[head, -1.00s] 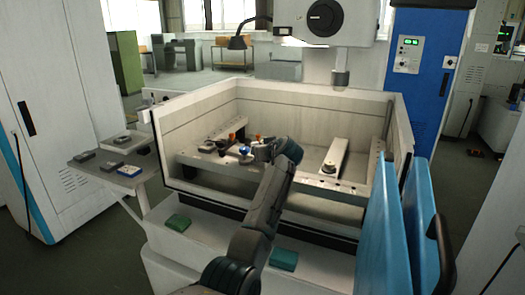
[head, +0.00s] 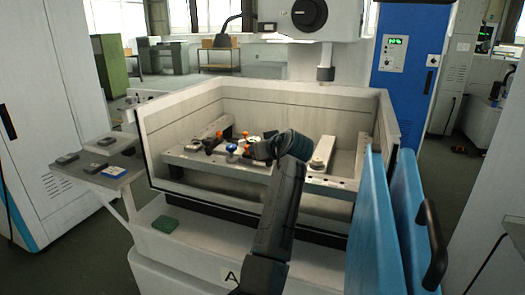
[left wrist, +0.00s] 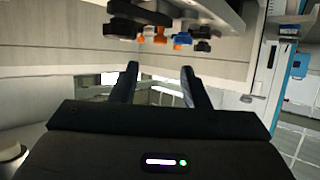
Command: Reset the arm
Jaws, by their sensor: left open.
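My left arm (head: 283,190) comes up from the bottom middle of the head view and bends left at its wrist, over the front rail in the machine tank. The fingers are hard to make out there. In the left wrist view, my left gripper (left wrist: 159,70) is open, its two dark fingers apart with nothing between them. That view looks upside down: the rail (left wrist: 205,10) with its orange and blue knobs hangs at the top, beyond the fingertips. My right gripper is not in view.
The white tank wall (head: 140,150) surrounds the work area. A blue knob (head: 231,148) and orange knobs stand on the rail left of my wrist. Blue doors (head: 375,220) stand open at right. A side shelf (head: 120,172) with small blocks is at left. A machine head (head: 326,73) hangs above.

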